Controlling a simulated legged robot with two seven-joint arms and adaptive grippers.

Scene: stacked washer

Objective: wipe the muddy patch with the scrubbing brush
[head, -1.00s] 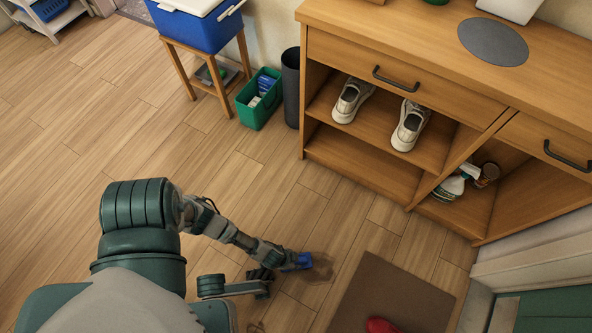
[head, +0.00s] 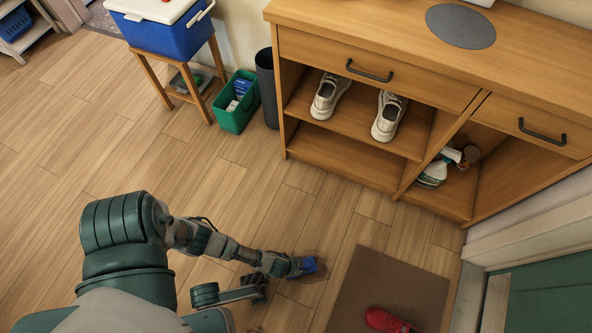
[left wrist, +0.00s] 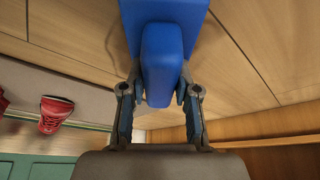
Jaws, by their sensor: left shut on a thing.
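My left gripper (head: 290,264) is shut on the blue scrubbing brush (head: 306,266), low at the floor left of the mat. In the left wrist view the brush (left wrist: 165,60) has a blue block and handle, with the left gripper's fingers (left wrist: 160,95) on both sides of the handle. The bristles are hidden there. The muddy patch (head: 322,271) is a faint brown stain on the floorboards, partly covered by the brush. Whether the bristles touch the floor cannot be told. Another arm part of mine lies below the left forearm; my right gripper's jaws cannot be made out.
A brown mat (head: 395,285) with a red shoe (head: 388,320) lies right of the brush. A wooden cabinet (head: 345,150) stands behind, holding pale shoes and a spray bottle (head: 437,170). A green bin (head: 235,115) stands at its left. The floor between is clear.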

